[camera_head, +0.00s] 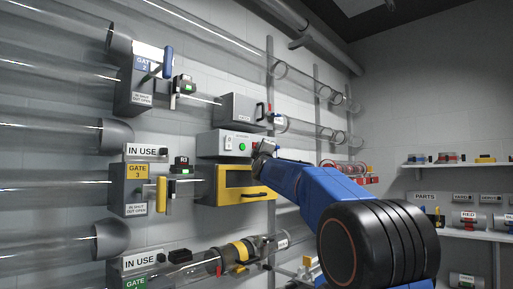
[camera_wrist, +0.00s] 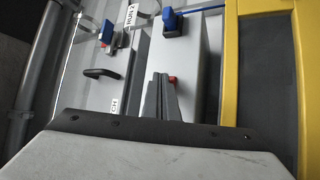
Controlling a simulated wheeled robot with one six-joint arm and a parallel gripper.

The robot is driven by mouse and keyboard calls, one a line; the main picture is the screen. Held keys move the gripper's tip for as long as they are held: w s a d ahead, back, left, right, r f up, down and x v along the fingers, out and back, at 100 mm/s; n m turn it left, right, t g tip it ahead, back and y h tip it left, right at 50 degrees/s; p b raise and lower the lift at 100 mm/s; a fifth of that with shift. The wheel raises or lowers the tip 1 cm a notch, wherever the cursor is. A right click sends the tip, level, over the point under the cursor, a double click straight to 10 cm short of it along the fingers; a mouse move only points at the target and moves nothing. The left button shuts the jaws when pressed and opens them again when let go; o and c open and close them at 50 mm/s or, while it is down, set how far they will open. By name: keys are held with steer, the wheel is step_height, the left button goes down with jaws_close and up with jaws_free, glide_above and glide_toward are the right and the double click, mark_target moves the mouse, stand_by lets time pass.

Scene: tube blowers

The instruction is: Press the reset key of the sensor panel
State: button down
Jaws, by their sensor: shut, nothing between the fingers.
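The likely sensor panel is a pale box with a round green light (camera_head: 242,146) on its front, on the wall in the head view; its lettering is too small to read. My gripper (camera_head: 264,147) is at the right end of this box, its fingers hard to make out there. In the wrist view my gripper (camera_wrist: 161,84) is shut and empty, its fingers in front of a pale box face (camera_wrist: 187,85). A small red part (camera_wrist: 172,78) shows right beside the fingertips, partly hidden by them. I cannot tell whether it is the reset key or whether the fingers touch it.
A yellow-framed box (camera_head: 226,195) with a black handle sits just below. A grey box (camera_head: 238,108) is just above. In the wrist view a blue part (camera_wrist: 172,22) stands out near the fingers. Clear tubes and gate boxes (camera_head: 137,170) fill the left.

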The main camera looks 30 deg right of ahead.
steer(key=shift+s, duration=0.15)
steer(key=shift+s+d, duration=0.3)
steer(key=shift+s, duration=0.35)
steer(key=shift+s+d, duration=0.25)
steer(key=shift+s, duration=0.5)
steer(key=shift+s+d, duration=0.3)
steer(key=shift+s, duration=0.5)
steer(key=shift+s+d, duration=0.25)
steer(key=shift+s, duration=0.5)
